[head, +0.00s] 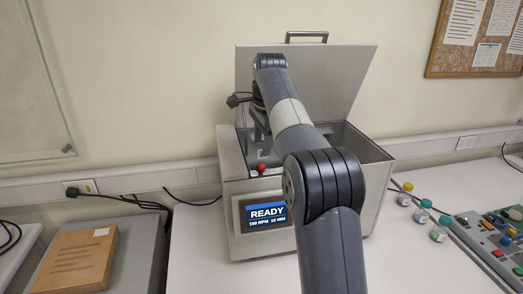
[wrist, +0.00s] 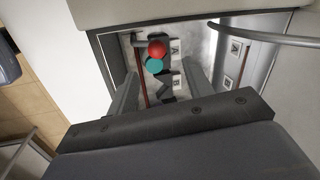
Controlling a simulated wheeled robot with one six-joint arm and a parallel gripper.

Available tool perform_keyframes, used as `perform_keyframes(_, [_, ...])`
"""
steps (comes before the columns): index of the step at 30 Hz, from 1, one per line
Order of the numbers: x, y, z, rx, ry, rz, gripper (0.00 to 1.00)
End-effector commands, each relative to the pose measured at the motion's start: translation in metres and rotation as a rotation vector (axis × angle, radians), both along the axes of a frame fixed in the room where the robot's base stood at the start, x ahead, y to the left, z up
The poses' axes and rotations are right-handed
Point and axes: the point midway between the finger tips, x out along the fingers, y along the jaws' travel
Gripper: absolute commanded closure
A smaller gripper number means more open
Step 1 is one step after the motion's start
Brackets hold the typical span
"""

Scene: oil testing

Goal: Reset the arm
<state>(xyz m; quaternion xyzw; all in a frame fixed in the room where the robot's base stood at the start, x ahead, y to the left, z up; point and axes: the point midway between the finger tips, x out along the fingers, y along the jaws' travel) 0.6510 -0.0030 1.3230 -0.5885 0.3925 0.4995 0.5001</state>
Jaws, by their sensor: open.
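My arm reaches over a metal box-shaped machine (head: 240,185) whose lid (head: 340,75) stands open. In the head view my gripper (head: 258,122) is at the far end of the arm, over the machine's left part, and is largely hidden by the arm. In the wrist view my gripper (wrist: 162,75) points down into the machine with its two fingers apart. A red ball (wrist: 157,49) and a teal round cap (wrist: 154,66) show beyond and between the fingers. I see nothing clasped. A red knob (head: 262,168) shows at the machine's front rim.
The machine's screen (head: 266,213) reads READY. Several small capped bottles, one teal-capped (head: 439,231), stand on the white table right of it, beside a control panel (head: 490,240). A brown box (head: 80,262) lies at left. The raised lid and its handle (head: 306,36) are close behind the arm.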

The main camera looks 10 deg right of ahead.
Motion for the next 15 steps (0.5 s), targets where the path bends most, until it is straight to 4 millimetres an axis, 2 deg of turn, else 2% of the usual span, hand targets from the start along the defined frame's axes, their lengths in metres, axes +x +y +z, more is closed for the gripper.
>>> perform_keyframes(10, [-0.0008,-0.0003,0.0033,0.000,0.001,0.000,0.51])
perform_keyframes(15, [0.0001,0.0000,-0.0025,0.000,0.002,0.000,0.51])
